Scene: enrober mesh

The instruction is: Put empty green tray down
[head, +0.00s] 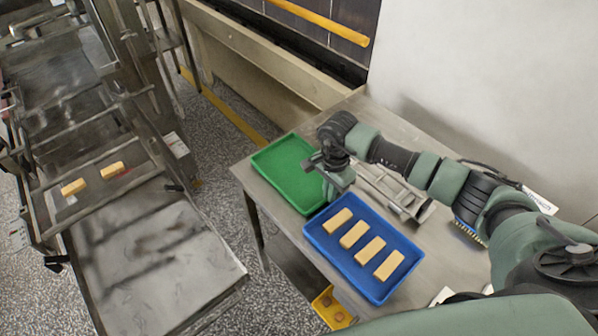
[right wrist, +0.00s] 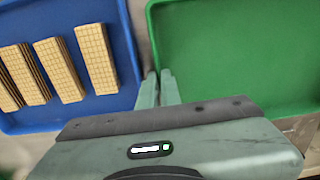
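The green tray (head: 284,166) is empty and lies flat at the left end of the steel table; I cannot tell whether its underside fully touches the top. My right gripper (head: 328,186) is at its right side, beside the blue tray. In the right wrist view the two fingers (right wrist: 159,84) are close together at the near rim of the green tray (right wrist: 235,55), and they look shut on that rim. The fingertips are partly hidden in the head view. My left gripper is not in view.
A blue tray (head: 314,232) with several wafer bars (head: 355,235) sits right beside the green tray. Metal parts (head: 395,190) and a brush (head: 468,229) lie behind on the table (head: 262,196). A conveyor machine (head: 150,262) carrying two bars stands left, across a floor gap.

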